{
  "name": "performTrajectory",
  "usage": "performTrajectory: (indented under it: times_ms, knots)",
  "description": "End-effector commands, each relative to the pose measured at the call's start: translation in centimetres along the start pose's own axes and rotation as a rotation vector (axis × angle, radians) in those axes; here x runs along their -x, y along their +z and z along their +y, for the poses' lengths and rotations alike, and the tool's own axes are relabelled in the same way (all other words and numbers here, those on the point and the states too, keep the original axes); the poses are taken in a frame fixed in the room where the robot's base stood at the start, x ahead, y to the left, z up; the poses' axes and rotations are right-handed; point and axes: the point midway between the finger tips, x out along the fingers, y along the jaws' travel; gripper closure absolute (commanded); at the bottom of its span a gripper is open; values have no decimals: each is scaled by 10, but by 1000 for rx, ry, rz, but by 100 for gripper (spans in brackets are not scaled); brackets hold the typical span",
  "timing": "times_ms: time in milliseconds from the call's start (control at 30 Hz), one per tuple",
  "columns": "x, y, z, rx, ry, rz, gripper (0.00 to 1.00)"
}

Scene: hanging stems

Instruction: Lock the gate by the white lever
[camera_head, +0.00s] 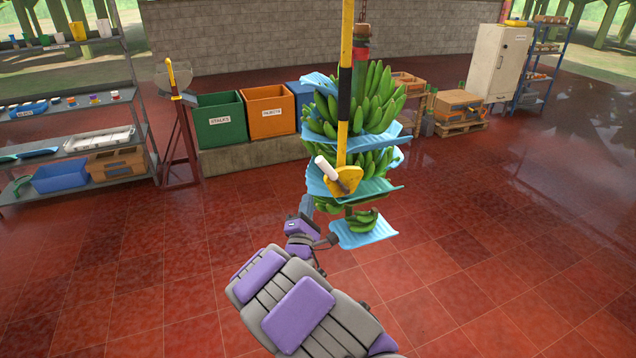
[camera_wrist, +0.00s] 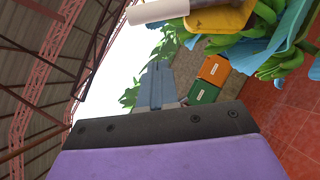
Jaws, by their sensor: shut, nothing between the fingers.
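The white lever (camera_head: 326,168) sits tilted on the yellow plate (camera_head: 350,176) at the bottom of a yellow-and-black hanging bar (camera_head: 344,90), which appears to be the gate. In the wrist view the white lever (camera_wrist: 158,11) is at the top edge, partly cut off, beside the yellow plate (camera_wrist: 225,18). My gripper (camera_head: 307,203) is just below and left of the lever in the head view. In the wrist view my gripper (camera_wrist: 155,70) has its fingers together, with nothing between them. It looks apart from the lever.
A green banana bunch (camera_head: 375,98) with blue sheets (camera_head: 365,233) hangs directly behind the bar. A green bin (camera_head: 221,120) and an orange bin (camera_head: 269,110) stand behind. Shelves (camera_head: 75,140) are at left and a white cabinet (camera_head: 497,62) at right. The red floor around is mostly clear.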

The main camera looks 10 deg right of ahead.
Motion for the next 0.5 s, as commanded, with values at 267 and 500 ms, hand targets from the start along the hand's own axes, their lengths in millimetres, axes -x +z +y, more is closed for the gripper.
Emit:
performTrajectory:
  times_ms: [267, 500]
  knots:
    - [-45, 0, -1, -2, 1, -2, 100]
    - [-66, 23, 0, -1, 1, -2, 100]
